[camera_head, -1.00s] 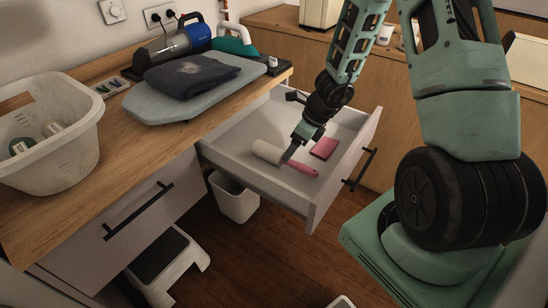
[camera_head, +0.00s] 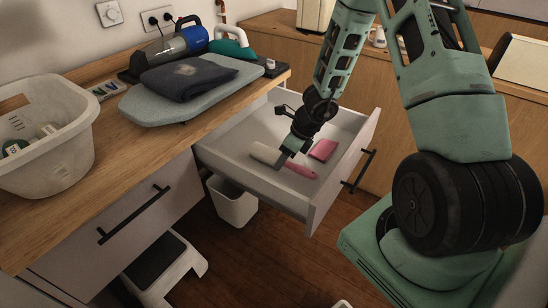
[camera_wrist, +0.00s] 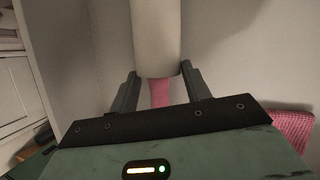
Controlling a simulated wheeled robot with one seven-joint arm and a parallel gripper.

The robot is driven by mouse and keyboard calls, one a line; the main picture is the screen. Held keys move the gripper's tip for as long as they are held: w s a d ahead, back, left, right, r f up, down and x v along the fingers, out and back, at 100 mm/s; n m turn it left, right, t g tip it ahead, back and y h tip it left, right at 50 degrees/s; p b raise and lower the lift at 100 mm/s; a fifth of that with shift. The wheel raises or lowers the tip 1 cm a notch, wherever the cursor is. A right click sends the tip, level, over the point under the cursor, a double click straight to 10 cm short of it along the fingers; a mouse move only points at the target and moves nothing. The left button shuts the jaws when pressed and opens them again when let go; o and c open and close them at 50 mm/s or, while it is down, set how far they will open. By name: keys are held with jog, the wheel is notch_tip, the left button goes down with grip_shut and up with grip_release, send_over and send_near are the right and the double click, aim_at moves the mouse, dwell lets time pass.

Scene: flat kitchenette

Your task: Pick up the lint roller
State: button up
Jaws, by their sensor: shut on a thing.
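The lint roller lies in the open drawer, with a white roll (camera_head: 265,153) and a pink handle (camera_head: 302,170). My gripper (camera_head: 284,159) reaches down into the drawer and is shut on the lint roller near where roll and handle meet. In the wrist view the white roll (camera_wrist: 157,40) extends ahead of the fingers, and the pink handle (camera_wrist: 159,93) shows between the two fingers (camera_wrist: 158,88). The rest of the handle is hidden beneath the gripper there. I cannot tell any gap between the roller and the drawer floor.
The open drawer (camera_head: 262,187) also holds a pink block-like item (camera_head: 323,149), which shows in the wrist view (camera_wrist: 293,128). The counter carries a laundry basket (camera_head: 62,150), an ironing board (camera_head: 150,108) with folded dark cloth (camera_head: 190,77), and an iron (camera_head: 232,47). A bin (camera_head: 233,205) stands below.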

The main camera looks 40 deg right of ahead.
jog(key=shift+r, duration=0.1)
notch_tip(320, 180, up, 10)
jog(key=p, duration=0.4)
jog(key=shift+p, duration=0.35)
